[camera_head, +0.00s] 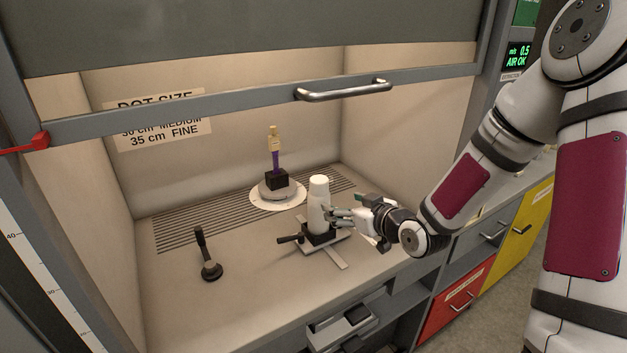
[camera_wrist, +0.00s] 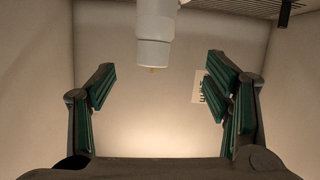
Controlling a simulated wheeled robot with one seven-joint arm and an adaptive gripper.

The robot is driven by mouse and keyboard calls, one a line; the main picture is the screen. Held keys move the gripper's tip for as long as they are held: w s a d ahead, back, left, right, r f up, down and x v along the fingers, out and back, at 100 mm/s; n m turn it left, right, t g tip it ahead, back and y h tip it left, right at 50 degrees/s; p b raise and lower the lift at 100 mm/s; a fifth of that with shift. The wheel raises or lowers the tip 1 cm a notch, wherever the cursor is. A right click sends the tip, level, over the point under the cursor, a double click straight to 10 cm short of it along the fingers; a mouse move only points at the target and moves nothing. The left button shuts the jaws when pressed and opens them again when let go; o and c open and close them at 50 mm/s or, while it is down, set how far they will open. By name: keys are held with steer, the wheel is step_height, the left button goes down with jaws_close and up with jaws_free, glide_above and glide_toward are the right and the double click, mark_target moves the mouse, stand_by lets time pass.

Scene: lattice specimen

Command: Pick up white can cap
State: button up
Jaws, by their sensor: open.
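My gripper (camera_head: 338,215) is at the can's right side in the head view, lower than the cap. In the wrist view my gripper (camera_wrist: 158,78) has its green-padded fingers wide apart, with nothing clamped between them. The head view does not show clearly whether a finger touches the can.
A black stand (camera_head: 320,237) with a side handle and flat legs is under the can. A black lever tool (camera_head: 209,262) is at left. The raised sash handle (camera_head: 343,91) hangs above.

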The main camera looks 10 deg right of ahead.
mark_target(325, 185)
steer(key=shift+m+t+y, duration=0.4)
steer(key=shift+m+t, duration=0.1)
steer(key=shift+t, duration=0.4)
steer(key=x, duration=0.8)
steer(key=shift+w+d+r, duration=0.2)
steer(key=shift+w+r, duration=0.1)
steer(key=shift+r, duration=0.05)
steer(key=shift+d+r+x, duration=0.1)
steer(key=shift+r+x, duration=0.05)
steer(key=shift+x, duration=1.2)
steer(key=shift+d+r+x, duration=0.1)
steer(key=shift+x, duration=1.3)
steer(key=shift+w, duration=0.1)
steer(key=c, duration=0.9)
